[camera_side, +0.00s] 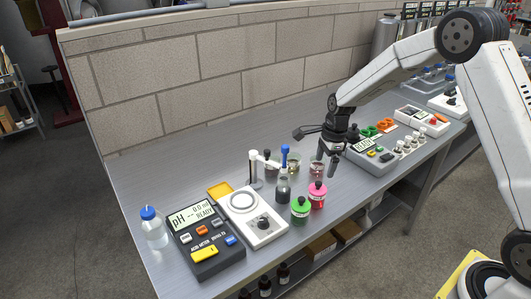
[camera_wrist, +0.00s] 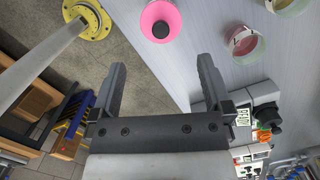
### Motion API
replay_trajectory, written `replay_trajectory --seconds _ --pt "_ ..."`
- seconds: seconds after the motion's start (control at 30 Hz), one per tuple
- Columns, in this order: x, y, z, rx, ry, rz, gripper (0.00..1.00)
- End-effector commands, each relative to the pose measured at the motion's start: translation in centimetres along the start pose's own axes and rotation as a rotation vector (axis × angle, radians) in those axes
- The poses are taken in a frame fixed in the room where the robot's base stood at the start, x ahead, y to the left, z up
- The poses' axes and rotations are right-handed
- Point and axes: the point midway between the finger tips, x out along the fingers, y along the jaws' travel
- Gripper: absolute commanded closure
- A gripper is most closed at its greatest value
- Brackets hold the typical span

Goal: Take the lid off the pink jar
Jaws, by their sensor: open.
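The pink jar (camera_side: 317,200) stands near the front edge of the bench, right of a green jar. Its bright pink lid (camera_side: 319,187) has a small dark knob on top and sits on the jar. In the wrist view the pink lid (camera_wrist: 153,14) shows at the top middle, beyond my fingertips, hiding most of the jar body. My gripper (camera_side: 333,174) is above and slightly right of the jar, apart from it. In the wrist view my gripper (camera_wrist: 160,75) has its two fingers spread wide with nothing between them.
The green jar (camera_side: 300,211) stands close left of the pink jar. A dark bottle with a blue top (camera_side: 283,189) and a small glass dish (camera_side: 316,169) are behind. A stirrer plate (camera_side: 262,232) and pH meter (camera_side: 205,253) are left. The bench's front edge is close.

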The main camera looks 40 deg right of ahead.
Motion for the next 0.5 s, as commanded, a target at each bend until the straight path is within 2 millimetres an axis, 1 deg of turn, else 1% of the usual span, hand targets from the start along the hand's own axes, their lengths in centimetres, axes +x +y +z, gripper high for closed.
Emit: replay_trajectory --seconds 0.23,0.5 --pt "0.4 0.0 0.0 0.011 0.0 0.003 0.0" --pt "2.5 0.0 0.0 0.008 0.0 0.003 0.0"
